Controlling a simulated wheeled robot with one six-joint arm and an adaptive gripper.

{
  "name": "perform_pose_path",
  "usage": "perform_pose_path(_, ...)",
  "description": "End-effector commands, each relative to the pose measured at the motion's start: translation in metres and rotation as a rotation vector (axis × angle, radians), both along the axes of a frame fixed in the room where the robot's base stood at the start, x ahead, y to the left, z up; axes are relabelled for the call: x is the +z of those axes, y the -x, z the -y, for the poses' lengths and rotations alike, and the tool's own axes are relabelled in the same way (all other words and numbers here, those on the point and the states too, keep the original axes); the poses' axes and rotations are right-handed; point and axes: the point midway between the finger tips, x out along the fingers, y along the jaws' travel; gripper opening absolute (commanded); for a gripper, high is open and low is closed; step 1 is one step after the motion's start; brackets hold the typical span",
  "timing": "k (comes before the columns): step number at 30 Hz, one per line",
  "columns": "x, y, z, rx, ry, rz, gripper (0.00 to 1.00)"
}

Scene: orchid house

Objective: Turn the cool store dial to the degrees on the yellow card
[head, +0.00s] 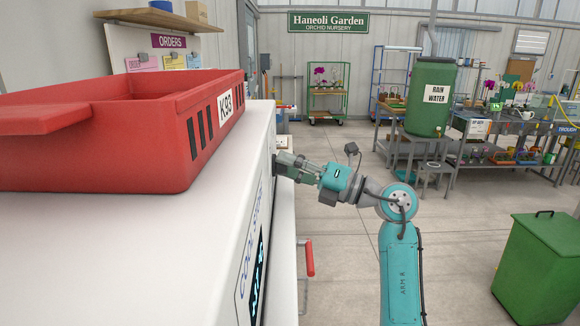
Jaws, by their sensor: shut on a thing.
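The white cool store (140,255) fills the lower left, its front face seen at a steep slant. A dark display (257,278) with light blue digits is on that face, too oblique to read surely. My gripper (279,166) reaches in from the right and meets the front face near its far end. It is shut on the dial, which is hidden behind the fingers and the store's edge. The yellow card (172,62) is pinned on the orders board (125,45) between a pink and a blue card. Its writing is too small to read.
A red crate (120,165) marked K93 stands on top of the cool store. A red handle (309,258) juts from the store's front below my arm. A green bin (540,265) stands at the right. The floor between is clear.

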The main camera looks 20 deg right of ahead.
Motion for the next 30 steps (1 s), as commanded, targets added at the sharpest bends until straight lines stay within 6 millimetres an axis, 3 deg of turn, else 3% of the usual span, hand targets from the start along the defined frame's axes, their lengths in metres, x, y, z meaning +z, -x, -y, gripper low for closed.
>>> perform_pose_path(1, 0.001, -0.001, -0.002, 0.0, -0.001, 0.002, 0.47)
perform_pose_path(3, 0.001, -0.001, -0.002, 0.0, -0.001, 0.002, 0.64)
perform_pose_path(4, 0.001, -0.001, -0.002, 0.001, -0.001, 0.001, 0.66)
perform_pose_path(17, -0.002, 0.005, 0.008, -0.002, 0.0, 0.001, 0.66)
perform_pose_path(30, -0.019, 0.053, 0.07, -0.002, -0.001, 0.0, 0.66)
